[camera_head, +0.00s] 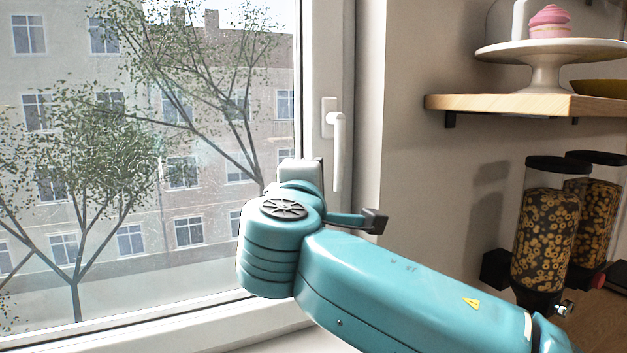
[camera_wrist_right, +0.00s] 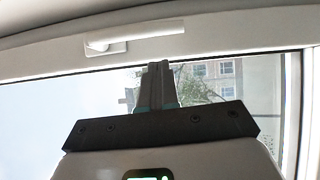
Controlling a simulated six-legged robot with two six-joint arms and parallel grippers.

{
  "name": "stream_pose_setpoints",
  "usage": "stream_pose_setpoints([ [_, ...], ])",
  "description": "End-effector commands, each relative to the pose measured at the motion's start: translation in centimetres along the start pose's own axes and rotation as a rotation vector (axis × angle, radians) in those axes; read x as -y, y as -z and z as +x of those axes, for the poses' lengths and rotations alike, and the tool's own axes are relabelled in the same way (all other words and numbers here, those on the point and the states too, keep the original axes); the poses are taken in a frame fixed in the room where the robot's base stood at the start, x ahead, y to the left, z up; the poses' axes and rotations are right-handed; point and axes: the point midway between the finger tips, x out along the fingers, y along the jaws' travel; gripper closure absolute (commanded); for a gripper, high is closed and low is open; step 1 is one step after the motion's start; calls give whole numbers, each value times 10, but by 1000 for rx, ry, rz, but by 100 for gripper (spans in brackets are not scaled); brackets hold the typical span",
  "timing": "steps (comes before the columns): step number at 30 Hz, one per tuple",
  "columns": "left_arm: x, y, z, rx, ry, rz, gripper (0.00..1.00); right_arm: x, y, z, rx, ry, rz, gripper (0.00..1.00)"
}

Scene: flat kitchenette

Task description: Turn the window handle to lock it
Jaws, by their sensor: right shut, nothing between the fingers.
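The white window handle (camera_head: 338,155) is on the right side of the window frame (camera_head: 312,60) in the head view. Its grip hangs straight down from its base plate. In the right wrist view the handle (camera_wrist_right: 140,35) lies across the top of the picture, on the white frame. My right gripper (camera_wrist_right: 160,66) is shut and empty. Its fingertips show against the window pane, just below the handle in that picture, and appear apart from it. My left gripper is in neither view.
A wooden shelf (camera_head: 520,105) with a cake stand (camera_head: 545,52) and a pink cupcake (camera_head: 549,22) juts from the wall at right. Below it hang cereal dispensers (camera_head: 545,235). The wall beside the handle is bare.

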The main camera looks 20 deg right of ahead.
Motion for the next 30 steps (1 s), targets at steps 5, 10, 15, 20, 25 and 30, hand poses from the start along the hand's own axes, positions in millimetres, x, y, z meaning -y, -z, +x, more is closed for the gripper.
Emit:
stream_pose_setpoints([
  [5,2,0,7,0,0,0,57,1,0,-19,-5,-1,1,100],
  [10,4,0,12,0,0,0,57,0,-2,-49,-5,-2,2,100],
  [15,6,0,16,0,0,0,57,-1,-2,-78,-4,-1,0,100],
  [20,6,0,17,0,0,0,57,-2,-3,-93,-2,-1,0,100],
  [25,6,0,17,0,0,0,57,-2,-2,-97,0,0,-1,100],
  [30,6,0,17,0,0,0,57,-2,-2,-98,0,0,-1,100],
])
